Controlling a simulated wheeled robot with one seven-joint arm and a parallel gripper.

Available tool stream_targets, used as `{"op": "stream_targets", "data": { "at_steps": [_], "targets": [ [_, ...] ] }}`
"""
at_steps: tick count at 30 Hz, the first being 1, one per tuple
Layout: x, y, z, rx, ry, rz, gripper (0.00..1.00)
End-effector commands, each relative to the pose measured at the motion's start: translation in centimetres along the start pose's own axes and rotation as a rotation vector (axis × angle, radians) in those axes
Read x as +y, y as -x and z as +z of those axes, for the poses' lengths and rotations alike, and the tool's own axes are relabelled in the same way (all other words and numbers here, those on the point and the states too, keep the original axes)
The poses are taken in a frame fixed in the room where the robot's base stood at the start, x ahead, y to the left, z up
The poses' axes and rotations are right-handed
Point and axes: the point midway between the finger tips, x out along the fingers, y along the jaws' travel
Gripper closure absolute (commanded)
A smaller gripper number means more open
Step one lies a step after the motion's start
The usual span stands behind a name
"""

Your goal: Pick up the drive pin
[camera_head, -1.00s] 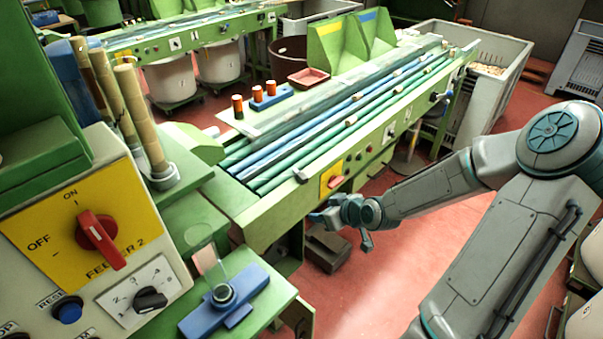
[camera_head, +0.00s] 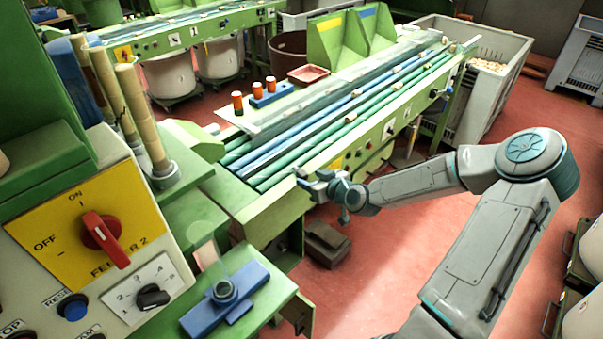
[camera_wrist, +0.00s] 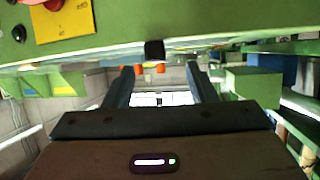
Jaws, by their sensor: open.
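My gripper (camera_head: 306,179) is at the near edge of the green conveyor table (camera_head: 270,210), close to its front left part. In the wrist view my gripper (camera_wrist: 159,68) has its two fingers apart with nothing held between them. A small black block-like piece (camera_wrist: 154,50), which looks like the drive pin, sits at the conveyor's edge. It appears between the fingertip lines and ahead of them, apart from both fingers. In the head view my gripper covers that spot, so the piece cannot be made out there.
Green and blue rollers (camera_head: 330,130) run along the conveyor. A yellow panel (camera_wrist: 64,20) is on its front. A dark box (camera_head: 326,243) stands on the red floor below my gripper.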

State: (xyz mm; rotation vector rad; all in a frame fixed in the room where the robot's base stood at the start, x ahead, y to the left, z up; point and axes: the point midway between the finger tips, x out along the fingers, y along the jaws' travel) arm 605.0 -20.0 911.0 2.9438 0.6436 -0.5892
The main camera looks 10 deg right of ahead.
Motion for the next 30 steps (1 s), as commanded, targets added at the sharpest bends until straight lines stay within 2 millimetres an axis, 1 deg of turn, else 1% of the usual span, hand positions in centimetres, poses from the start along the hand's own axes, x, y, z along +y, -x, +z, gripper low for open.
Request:
{"op": "stream_targets", "data": {
  "at_steps": [5, 12, 16, 19, 25, 26, 27, 29, 30],
  "targets": [
    [0.1, -0.8, -0.1, 0.0, 0.0, -0.001, 0.48],
    [0.6, -3.7, -0.2, 0.0, -0.001, -0.001, 0.48],
    [0.6, -5.1, -0.1, 0.0, 0.0, -0.001, 0.48],
    [0.6, -5.5, -0.1, -0.001, 0.001, 0.0, 0.48],
    [0.6, -5.6, 0.0, -0.001, 0.001, 0.0, 0.48],
    [0.6, -5.6, 0.0, -0.001, 0.001, 0.0, 0.54],
    [0.6, -5.6, 0.0, -0.001, 0.001, 0.0, 0.65],
    [0.6, -5.5, 0.0, -0.001, 0.001, 0.0, 0.82],
    [0.6, -5.5, 0.0, -0.001, 0.001, 0.0, 0.93]
  ]
}}
